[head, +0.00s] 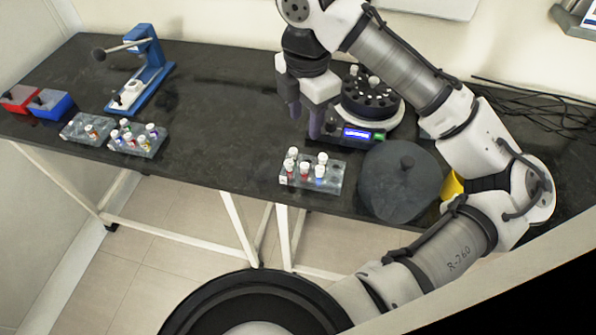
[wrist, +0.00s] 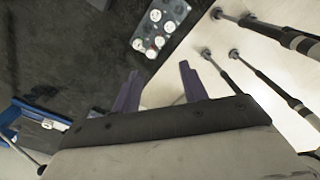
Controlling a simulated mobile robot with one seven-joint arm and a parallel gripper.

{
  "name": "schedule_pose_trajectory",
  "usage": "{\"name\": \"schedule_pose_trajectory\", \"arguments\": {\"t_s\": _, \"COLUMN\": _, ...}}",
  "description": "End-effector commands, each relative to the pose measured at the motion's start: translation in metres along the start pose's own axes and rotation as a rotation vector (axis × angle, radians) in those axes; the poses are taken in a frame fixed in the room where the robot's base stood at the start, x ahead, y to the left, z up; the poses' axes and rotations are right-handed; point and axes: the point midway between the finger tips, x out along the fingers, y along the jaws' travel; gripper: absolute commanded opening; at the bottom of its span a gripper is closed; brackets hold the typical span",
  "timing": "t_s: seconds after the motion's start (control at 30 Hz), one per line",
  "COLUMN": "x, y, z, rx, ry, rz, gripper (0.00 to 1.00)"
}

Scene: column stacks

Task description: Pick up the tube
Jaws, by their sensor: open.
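Several white-capped tubes (head: 320,171) stand in a grey rack (head: 334,188) near the front edge of the black bench. Some have red or blue bodies. The rack's white caps also show at the top of the wrist view (wrist: 156,15). My gripper (head: 304,120) is open and empty, fingers down, above the bench behind this rack and left of the centrifuge (head: 368,105). Its two purple fingers show in the wrist view (wrist: 159,80) with nothing between them. More white-capped tubes stand in the centrifuge rotor. Which tube is meant cannot be told.
Two more tube racks, one at far left (head: 76,131) and one beside it (head: 148,150), stand near a blue press (head: 150,75). Red (head: 18,99) and blue (head: 50,105) boxes lie at the left. A round dark lid (head: 398,190) lies right of the front rack. The middle bench is clear.

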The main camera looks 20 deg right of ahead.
Motion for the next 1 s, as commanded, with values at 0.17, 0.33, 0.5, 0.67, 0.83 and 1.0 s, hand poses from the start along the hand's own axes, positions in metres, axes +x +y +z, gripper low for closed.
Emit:
{"name": "schedule_pose_trajectory", "arguments": {"t_s": 0.17, "x": 0.028, "y": -0.002, "z": 0.000, "rx": -0.001, "ry": 0.006, "rz": -0.006, "gripper": 0.43}}
{"name": "schedule_pose_trajectory", "arguments": {"t_s": 0.33, "x": 0.061, "y": -0.002, "z": 0.000, "rx": 0.001, "ry": 0.003, "rz": -0.006, "gripper": 0.43}}
{"name": "schedule_pose_trajectory", "arguments": {"t_s": 0.5, "x": 0.081, "y": -0.001, "z": 0.000, "rx": 0.002, "ry": 0.001, "rz": -0.004, "gripper": 0.43}}
{"name": "schedule_pose_trajectory", "arguments": {"t_s": 0.67, "x": 0.089, "y": -0.001, "z": 0.001, "rx": 0.001, "ry": 0.002, "rz": -0.004, "gripper": 0.43}}
{"name": "schedule_pose_trajectory", "arguments": {"t_s": 0.83, "x": 0.112, "y": -0.001, "z": 0.002, "rx": 0.002, "ry": 0.002, "rz": -0.005, "gripper": 0.43}}
{"name": "schedule_pose_trajectory", "arguments": {"t_s": 1.0, "x": 0.133, "y": 0.000, "z": 0.002, "rx": 0.001, "ry": 0.001, "rz": -0.003, "gripper": 0.43}}
